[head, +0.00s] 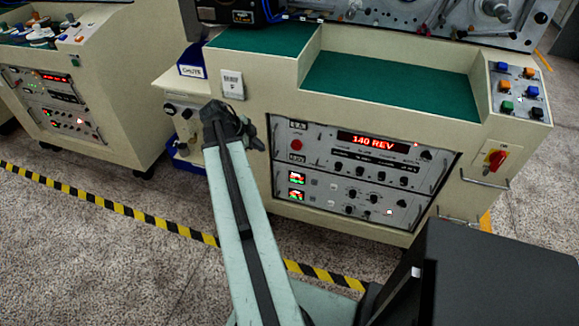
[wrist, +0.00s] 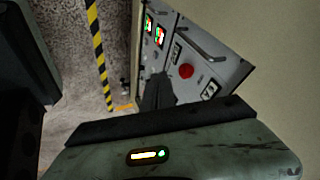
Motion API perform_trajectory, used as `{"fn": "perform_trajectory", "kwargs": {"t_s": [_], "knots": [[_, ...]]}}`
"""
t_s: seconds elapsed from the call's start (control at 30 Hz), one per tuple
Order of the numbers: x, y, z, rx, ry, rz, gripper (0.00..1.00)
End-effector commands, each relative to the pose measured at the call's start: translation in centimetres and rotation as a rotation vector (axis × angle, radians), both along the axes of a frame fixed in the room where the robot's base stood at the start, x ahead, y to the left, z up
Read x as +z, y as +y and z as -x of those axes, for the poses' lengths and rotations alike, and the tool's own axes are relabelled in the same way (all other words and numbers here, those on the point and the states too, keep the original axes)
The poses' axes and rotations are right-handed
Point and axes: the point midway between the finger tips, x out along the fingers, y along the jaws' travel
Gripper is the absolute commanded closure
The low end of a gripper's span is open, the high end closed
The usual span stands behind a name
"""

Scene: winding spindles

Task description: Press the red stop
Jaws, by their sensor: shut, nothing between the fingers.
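The red stop is a round red button (head: 296,145) at the upper left of the grey control panel on the cream cabinet. It also shows in the wrist view (wrist: 186,71), just right of and above my fingertips. My gripper (head: 257,143) is shut and empty, left of the panel in the head view, with its dark fingers pointing towards the panel. In the wrist view my gripper (wrist: 160,80) shows as a dark finger shape below and left of the button. The button is uncovered; I cannot tell the exact gap to it.
The panel (head: 345,208) has a red "140 REV" display (head: 366,142), knobs and metal handles. A red rotary switch (head: 496,160) on a yellow plate sits at the right. Black-yellow floor tape (head: 120,208) runs in front. Another cabinet (head: 115,80) stands left.

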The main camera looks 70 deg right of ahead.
Motion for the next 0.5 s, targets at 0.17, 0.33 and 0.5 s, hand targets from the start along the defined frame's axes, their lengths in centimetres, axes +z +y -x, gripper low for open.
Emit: {"fn": "perform_trajectory", "kwargs": {"t_s": [0.17, 0.33, 0.5], "knots": [[-1.3, -3.1, 4.3, -0.197, -0.051, 0.091, 1.0], [-1.0, -3.2, 4.4, -0.205, -0.054, 0.096, 1.0], [-1.3, -3.2, 4.4, -0.204, -0.054, 0.094, 1.0]]}}
